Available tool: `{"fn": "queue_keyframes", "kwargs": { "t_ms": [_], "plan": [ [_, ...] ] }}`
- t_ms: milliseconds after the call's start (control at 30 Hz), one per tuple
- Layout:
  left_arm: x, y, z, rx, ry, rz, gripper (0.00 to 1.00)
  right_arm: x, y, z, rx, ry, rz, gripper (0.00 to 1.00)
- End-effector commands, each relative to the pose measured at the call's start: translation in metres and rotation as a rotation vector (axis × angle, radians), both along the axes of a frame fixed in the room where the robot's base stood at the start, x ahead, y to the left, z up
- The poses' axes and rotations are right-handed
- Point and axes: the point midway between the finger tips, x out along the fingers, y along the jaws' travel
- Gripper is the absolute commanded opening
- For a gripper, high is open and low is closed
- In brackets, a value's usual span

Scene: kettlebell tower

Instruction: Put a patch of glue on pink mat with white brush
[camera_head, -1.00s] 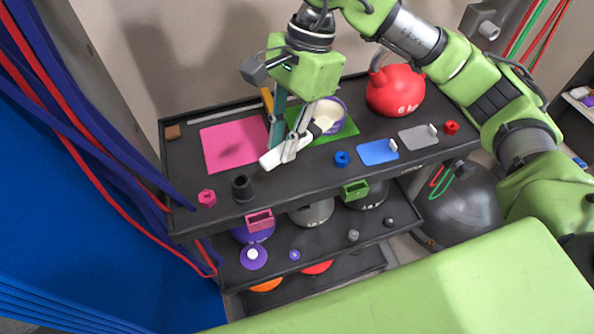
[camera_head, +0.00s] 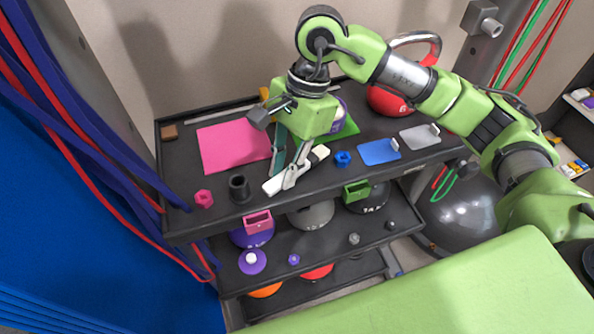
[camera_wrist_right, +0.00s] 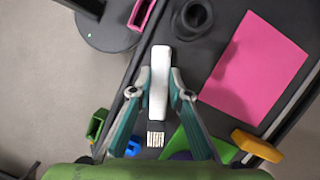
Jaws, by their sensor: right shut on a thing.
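My right gripper (camera_head: 290,178) is shut on the white brush (camera_head: 275,185) by its handle, above the front of the top shelf. In the right wrist view the brush (camera_wrist_right: 158,100) lies between the two fingertips (camera_wrist_right: 160,88), its bristles (camera_wrist_right: 155,139) toward the robot's wrist. The pink mat (camera_head: 232,146) lies flat on the shelf, left of and behind the gripper; it also shows in the right wrist view (camera_wrist_right: 258,65). No glue patch shows on it. A purple pot (camera_head: 341,112) stands on a green mat (camera_head: 350,127), partly hidden behind my gripper. My left gripper is not in view.
A black cylinder (camera_head: 239,188) and a pink nut (camera_head: 204,198) stand at the front left. A blue nut (camera_head: 343,158), blue mat (camera_head: 378,151), grey mat (camera_head: 419,136) and red kettlebell (camera_head: 388,101) are to the right. A yellow object (camera_wrist_right: 256,145) lies beyond the pink mat.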

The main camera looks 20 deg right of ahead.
Motion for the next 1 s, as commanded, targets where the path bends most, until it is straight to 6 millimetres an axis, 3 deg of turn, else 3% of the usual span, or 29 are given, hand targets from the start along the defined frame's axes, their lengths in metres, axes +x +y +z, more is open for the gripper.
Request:
{"fn": "queue_keyframes", "kwargs": {
  "t_ms": [567,600,700,733,900,1000],
  "plan": [
    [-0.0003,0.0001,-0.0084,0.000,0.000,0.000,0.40,0.0001,-0.0001,-0.0055,0.000,0.000,0.000,0.00],
    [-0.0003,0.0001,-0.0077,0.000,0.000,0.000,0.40,0.0002,0.0000,-0.0047,0.000,-0.001,0.000,0.12],
    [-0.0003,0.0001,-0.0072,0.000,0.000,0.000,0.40,0.0001,0.0000,-0.0044,0.000,0.000,0.000,0.11],
    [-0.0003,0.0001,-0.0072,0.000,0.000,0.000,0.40,0.0001,-0.0001,-0.0043,0.000,0.000,0.000,0.23],
    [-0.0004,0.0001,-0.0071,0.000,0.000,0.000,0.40,0.0001,0.0001,-0.0044,0.000,0.000,0.000,0.23],
    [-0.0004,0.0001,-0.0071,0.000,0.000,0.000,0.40,0.0000,0.0000,-0.0045,0.000,0.000,0.000,0.42]
  ]
}}
